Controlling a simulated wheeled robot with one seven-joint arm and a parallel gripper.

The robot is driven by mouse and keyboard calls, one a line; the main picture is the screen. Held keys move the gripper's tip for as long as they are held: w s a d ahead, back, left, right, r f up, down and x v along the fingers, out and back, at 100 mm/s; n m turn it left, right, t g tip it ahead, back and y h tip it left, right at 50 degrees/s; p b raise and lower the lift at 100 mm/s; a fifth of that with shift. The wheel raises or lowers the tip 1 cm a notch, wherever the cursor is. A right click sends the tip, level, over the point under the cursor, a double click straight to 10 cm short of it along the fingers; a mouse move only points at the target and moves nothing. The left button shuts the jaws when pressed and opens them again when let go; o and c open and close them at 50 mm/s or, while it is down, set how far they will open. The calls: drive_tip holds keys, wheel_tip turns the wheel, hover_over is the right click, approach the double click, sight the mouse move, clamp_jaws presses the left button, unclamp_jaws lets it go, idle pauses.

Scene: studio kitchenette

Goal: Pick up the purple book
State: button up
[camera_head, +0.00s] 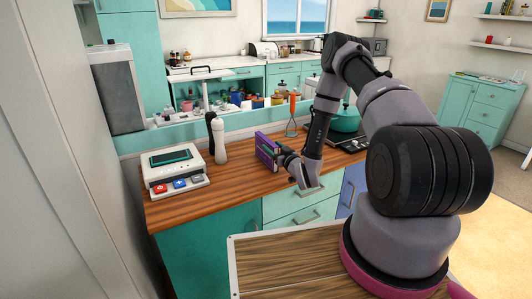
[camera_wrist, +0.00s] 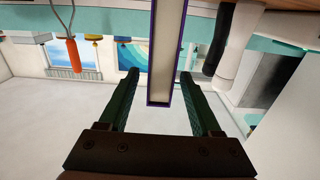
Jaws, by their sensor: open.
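The purple book (camera_head: 263,150) stands upright on the wooden counter (camera_head: 235,176), near its middle. In the wrist view the book (camera_wrist: 166,55) shows its pale page edge framed by thin purple covers. My gripper (camera_head: 282,152) is at the book's right side in the head view. In the wrist view my gripper (camera_wrist: 159,76) is open, with one dark green finger on each side of the book. A gap shows between the left finger and the book. The right finger is very close to it; I cannot tell whether they touch.
A white device with coloured buttons (camera_head: 176,169) sits left on the counter. A white bottle (camera_head: 220,141) and a black bottle (camera_head: 210,128) stand left of the book. An orange-handled whisk (camera_head: 292,104) is behind. A teal pot (camera_head: 345,120) is at the right.

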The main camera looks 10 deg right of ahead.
sight(268, 140)
drive_tip(key=x, duration=0.4)
drive_tip(key=shift+w+r, duration=0.2)
drive_tip(key=shift+w, duration=0.05)
clamp_jaws()
idle(1.2)
